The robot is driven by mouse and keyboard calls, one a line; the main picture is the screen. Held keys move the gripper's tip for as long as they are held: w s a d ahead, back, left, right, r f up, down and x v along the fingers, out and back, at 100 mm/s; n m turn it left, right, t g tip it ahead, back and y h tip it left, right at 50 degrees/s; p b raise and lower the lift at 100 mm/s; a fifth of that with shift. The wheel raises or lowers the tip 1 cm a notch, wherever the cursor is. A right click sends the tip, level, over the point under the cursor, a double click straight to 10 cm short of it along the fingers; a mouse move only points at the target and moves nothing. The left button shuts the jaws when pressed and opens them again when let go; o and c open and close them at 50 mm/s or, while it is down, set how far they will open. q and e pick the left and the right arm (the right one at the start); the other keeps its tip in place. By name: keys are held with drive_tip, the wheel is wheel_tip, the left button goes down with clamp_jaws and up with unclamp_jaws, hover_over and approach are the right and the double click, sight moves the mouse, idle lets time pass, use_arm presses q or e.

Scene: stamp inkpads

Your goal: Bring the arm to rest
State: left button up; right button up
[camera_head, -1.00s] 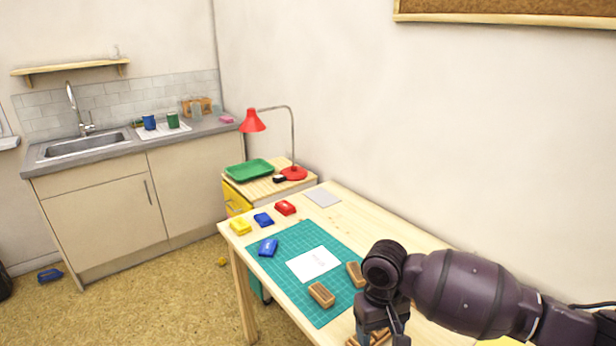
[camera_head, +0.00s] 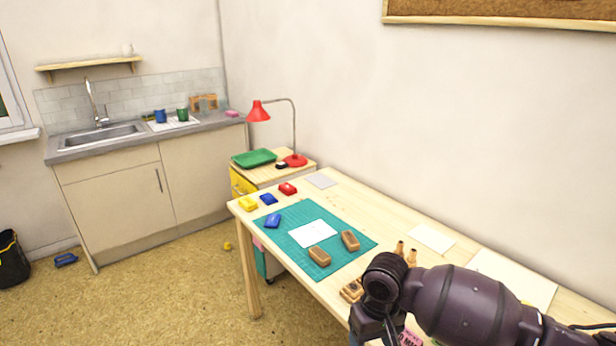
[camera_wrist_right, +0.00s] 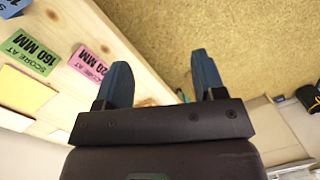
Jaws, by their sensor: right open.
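My right arm reaches in from the lower right in the head view, over the near part of the wooden table (camera_head: 330,188). In the right wrist view my right gripper (camera_wrist_right: 160,78) is open, with two dark blue fingers apart and nothing between them. It hangs beside the table edge, above the cork-like floor (camera_wrist_right: 200,25). In the head view the arm hides most of this gripper. My left gripper is not in view.
Wooden stamps (camera_head: 411,257) stand near my arm. Pink and green labels (camera_wrist_right: 30,52) lie along the table.

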drive_tip(key=s+a+f+m+t+y, duration=0.1)
drive_tip(key=s+a+f+t+y, duration=0.2)
drive_tip(key=s+f+t+y, duration=0.45)
drive_tip(key=s+d+f+t+h, duration=0.2)
drive_tip(key=s+d+h, duration=0.2)
drive_tip(key=d, duration=0.5)
drive_tip(key=s+d+f+m+t+h, duration=0.1)
drive_tip(key=s+d+f+t+h, duration=0.2)
drive_tip(key=s+d, duration=0.4)
drive_tip(key=shift+s+d+h, duration=0.35)
drive_tip(key=shift+d+h, duration=0.3)
drive_tip(key=shift+d, duration=0.35)
